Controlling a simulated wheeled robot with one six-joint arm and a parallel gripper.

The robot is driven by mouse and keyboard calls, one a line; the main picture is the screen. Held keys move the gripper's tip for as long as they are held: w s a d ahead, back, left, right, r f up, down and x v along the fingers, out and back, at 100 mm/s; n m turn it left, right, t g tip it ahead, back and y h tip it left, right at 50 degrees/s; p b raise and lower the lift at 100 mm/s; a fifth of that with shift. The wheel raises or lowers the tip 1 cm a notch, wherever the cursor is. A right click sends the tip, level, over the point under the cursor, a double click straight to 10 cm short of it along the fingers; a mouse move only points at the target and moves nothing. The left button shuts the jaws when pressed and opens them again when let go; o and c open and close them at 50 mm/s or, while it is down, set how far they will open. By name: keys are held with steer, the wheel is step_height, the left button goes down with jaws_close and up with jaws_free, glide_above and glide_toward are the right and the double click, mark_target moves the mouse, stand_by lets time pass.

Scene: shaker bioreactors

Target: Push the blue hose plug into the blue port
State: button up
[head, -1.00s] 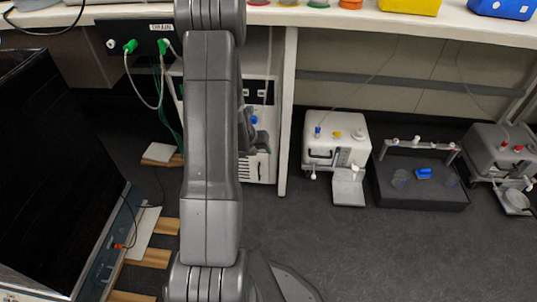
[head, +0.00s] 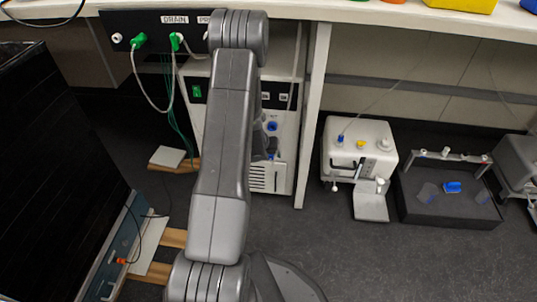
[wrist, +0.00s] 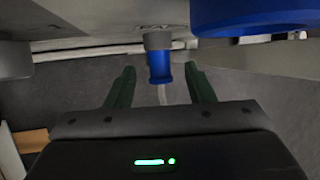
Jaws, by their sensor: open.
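My gripper (wrist: 159,74) is open, with one dark green finger on each side of a small blue cylinder, which looks like the blue hose plug (wrist: 158,66). A gap shows on both sides of it. Its top meets a grey fitting, and a pale hose hangs below it. A large blue round part (wrist: 250,20) is close at the upper right of the wrist view. In the head view, a blue ring, likely the blue port (head: 271,126), is on the white cabinet front. My gripper there is mostly hidden behind my arm.
The white cabinet (head: 283,178) stands under the bench (head: 400,22). A white pump unit (head: 355,150) and a dark tray (head: 450,207) with a blue item are on the floor to the right. A dark panelled unit (head: 60,180) stands at left.

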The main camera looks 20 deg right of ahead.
jaws_close()
steer(key=shift+s+a+b, duration=0.3)
steer(key=shift+s+b, duration=0.2)
steer(key=shift+b, duration=0.25)
steer(key=shift+s+a+b, duration=0.3)
steer(key=shift+s+b, duration=0.2)
steer(key=shift+b, duration=0.2)
steer(key=shift+s+a, duration=0.1)
steer(key=shift+s, duration=0.1)
steer(key=s, duration=0.1)
steer(key=s+a+b, duration=0.1)
steer(key=shift+s+a, duration=0.3)
stand_by(0.4)
